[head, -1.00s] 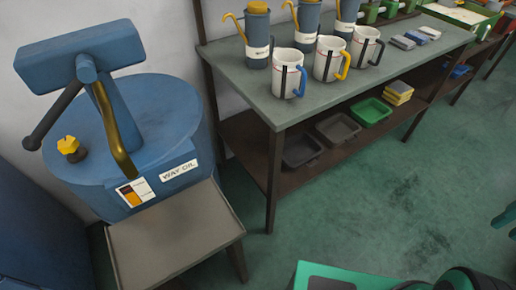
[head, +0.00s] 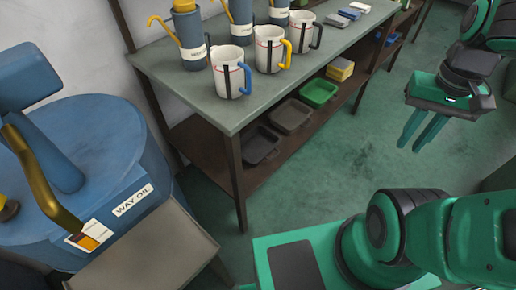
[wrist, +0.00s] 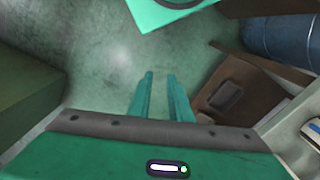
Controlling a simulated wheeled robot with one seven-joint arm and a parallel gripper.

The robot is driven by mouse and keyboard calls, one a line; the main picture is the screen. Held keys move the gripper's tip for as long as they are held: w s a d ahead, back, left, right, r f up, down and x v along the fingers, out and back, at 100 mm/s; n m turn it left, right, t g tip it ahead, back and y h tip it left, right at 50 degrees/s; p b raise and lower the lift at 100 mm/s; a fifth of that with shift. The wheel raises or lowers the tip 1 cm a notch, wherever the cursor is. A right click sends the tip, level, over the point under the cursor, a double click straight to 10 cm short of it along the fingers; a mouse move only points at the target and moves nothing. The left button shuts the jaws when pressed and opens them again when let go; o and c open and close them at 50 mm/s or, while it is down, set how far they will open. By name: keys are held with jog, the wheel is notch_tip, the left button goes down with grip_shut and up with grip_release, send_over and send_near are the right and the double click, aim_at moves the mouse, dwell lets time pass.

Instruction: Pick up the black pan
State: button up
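The black pan (head: 262,146) lies on the lower shelf of the workbench, at its near left end, beside a grey-brown pan (head: 290,116). My gripper (head: 422,131) hangs in the air above the floor at the right of the head view, fingers down, well apart from the pans. In the wrist view my gripper (wrist: 160,76) shows two green fingers with a gap and nothing between them. A dark pan (wrist: 223,96) shows on the brown shelf right of the fingers there; I cannot tell surely which one.
The workbench top (head: 205,104) carries white mugs (head: 232,72) and blue oil cans above the shelf. A green pan (head: 319,92) and yellow blocks (head: 340,69) sit farther along the shelf. A blue oil drum (head: 85,180) stands left. The green floor (head: 330,170) before the bench is clear.

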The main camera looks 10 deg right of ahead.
jog(key=w+d+f+h, duration=0.1)
jog(key=w+f, duration=0.3)
jog(key=w, duration=0.2)
jog(key=w+d+f, duration=0.1)
jog(key=w+f, duration=0.2)
jog(key=w, duration=0.3)
jog(key=m+t+y, duration=0.4)
jog(key=t+y, duration=0.1)
send_near(277, 154)
jog(key=shift+x, duration=5.45)
jog(key=shift+s+a+r, duration=0.1)
jog(key=shift+c, duration=0.3)
grip_shut()
